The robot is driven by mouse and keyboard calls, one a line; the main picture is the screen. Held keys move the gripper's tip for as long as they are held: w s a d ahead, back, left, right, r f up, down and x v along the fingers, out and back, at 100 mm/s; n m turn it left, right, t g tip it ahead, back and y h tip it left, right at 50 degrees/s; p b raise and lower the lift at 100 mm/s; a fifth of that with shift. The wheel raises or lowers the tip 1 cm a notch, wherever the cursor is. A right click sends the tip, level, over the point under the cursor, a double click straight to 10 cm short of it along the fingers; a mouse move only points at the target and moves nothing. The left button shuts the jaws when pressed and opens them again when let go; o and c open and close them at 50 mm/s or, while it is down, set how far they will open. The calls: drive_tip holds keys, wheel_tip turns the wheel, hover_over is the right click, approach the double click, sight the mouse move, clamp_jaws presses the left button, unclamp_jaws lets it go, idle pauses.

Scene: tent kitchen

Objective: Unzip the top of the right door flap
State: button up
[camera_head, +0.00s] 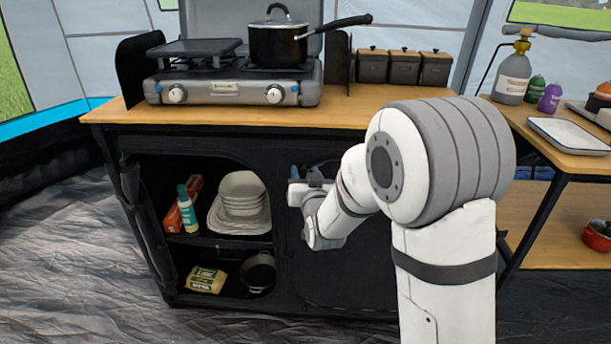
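The right door flap (345,270) is a black fabric panel on the right half of the cabinet front, below the wooden counter. It hangs over its compartment, and my arm covers much of its upper part. Its zip and pull tab are too dark and too hidden to make out. My gripper (294,190) is at the upper left of this flap, close to the divider between the two compartments. It points left and is small in the picture. I cannot tell whether its fingers are open or touch anything. A bluish bit shows just above it.
The left compartment is open, with stacked white bowls (240,195), a green-white bottle (187,208), a yellow pack (206,279) and a dark pan (258,271). A stove (235,85) with a black pot (279,45) stands on the counter (350,108). A side table (560,150) stands right.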

drive_tip(key=shift+c, duration=0.4)
clamp_jaws()
